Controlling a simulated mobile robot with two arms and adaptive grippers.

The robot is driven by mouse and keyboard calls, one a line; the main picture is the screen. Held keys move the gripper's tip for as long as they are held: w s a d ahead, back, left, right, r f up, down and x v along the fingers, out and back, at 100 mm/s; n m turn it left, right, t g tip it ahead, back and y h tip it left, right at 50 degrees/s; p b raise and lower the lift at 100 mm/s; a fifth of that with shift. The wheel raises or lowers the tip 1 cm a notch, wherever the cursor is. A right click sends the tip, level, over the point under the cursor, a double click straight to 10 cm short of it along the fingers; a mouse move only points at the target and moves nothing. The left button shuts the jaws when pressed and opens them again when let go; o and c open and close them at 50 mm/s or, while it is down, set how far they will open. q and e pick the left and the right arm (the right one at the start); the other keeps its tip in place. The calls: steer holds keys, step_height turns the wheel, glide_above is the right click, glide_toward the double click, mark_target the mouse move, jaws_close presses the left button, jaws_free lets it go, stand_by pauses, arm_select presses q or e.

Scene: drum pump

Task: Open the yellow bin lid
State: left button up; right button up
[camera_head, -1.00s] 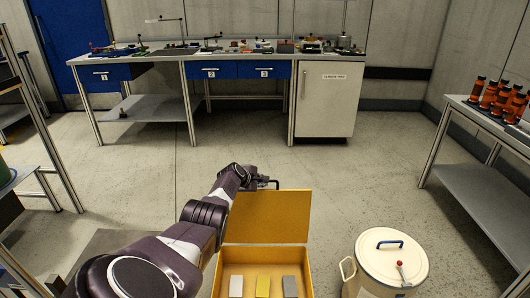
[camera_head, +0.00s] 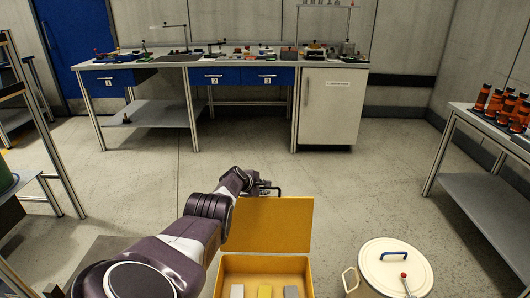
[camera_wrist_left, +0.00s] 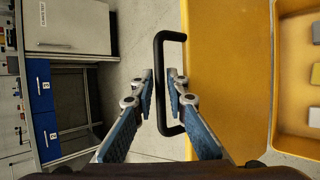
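The yellow bin (camera_head: 262,264) stands on the floor at the bottom centre of the head view. Its yellow lid (camera_head: 268,225) stands raised at the far side, and the inside shows. The lid's black handle (camera_wrist_left: 160,100) shows in the left wrist view, on the lid's outer edge. My left gripper (camera_wrist_left: 160,78) is open, with one finger on each side of the handle bar and a small gap visible around it. In the head view the left gripper (camera_head: 266,189) is at the lid's top edge, partly hidden by my wrist. My right gripper is out of view.
Inside the bin are grey and yellow blocks (camera_head: 264,291). A cream drum (camera_head: 396,268) with a blue handle stands right of the bin. A workbench (camera_head: 225,62) is at the back and a shelf table (camera_head: 480,190) at the right. The floor beyond the lid is clear.

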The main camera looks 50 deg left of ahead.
arm_select(q)
steer(key=shift+o, duration=1.1)
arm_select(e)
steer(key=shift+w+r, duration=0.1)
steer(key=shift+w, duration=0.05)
arm_select(q)
steer(key=shift+f, duration=0.1)
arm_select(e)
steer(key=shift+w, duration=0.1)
arm_select(q)
steer(key=shift+s+a+r, duration=0.2)
steer(key=shift+s+a, duration=0.2)
steer(key=shift+s, duration=0.05)
steer(key=shift+s+a+r, duration=0.1)
steer(key=shift+s+r, duration=0.2)
steer(key=shift+s+d+r, duration=0.15)
steer(key=shift+d+r, duration=0.05)
steer(key=shift+d, duration=0.25)
steer(key=shift+s+d+r, duration=0.15)
steer(key=shift+d+r, duration=0.05)
steer(key=shift+d, duration=0.25)
steer(key=shift+v, duration=2.35)
steer(key=shift+r, duration=0.1)
